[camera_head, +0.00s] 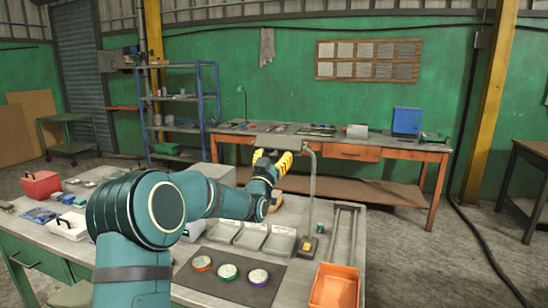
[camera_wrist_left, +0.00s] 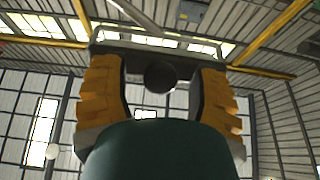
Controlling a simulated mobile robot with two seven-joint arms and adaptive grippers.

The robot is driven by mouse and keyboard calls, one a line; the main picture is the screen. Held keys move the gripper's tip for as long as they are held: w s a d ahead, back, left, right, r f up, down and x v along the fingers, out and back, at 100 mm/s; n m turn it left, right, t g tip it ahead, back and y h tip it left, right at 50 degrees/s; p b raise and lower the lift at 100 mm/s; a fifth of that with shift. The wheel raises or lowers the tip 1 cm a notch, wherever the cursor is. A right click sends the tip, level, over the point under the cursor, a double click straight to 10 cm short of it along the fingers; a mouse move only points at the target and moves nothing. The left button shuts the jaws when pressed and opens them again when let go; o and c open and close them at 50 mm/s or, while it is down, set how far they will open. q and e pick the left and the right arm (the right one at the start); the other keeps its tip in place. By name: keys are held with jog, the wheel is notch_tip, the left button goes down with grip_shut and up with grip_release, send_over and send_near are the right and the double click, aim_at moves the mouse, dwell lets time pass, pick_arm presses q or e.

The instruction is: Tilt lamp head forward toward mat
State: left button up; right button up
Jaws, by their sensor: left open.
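The lamp stands on the workbench, with a thin grey post (camera_head: 313,190) on a dark base with a yellow top (camera_head: 308,246). Its grey lamp head (camera_head: 280,142) reaches left from the top of the post. My left gripper (camera_head: 272,158) has yellow fingers spread just below and in front of the lamp head; I cannot tell whether they touch. In the left wrist view the open fingers (camera_wrist_left: 157,75) point up, with a pale bar (camera_wrist_left: 160,52) across beyond them. The dark mat (camera_head: 222,288) lies flat at the front, bearing three round pieces with coloured rims.
Grey trays (camera_head: 250,238) lie behind the mat. An orange bin (camera_head: 335,287) stands to the right, beside a metal frame (camera_head: 343,225). A red box (camera_head: 41,185) and small items sit at the left. My left arm crosses above the bench.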

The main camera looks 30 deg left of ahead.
pick_arm(q)
grip_shut()
jog(key=shift+r, duration=0.1)
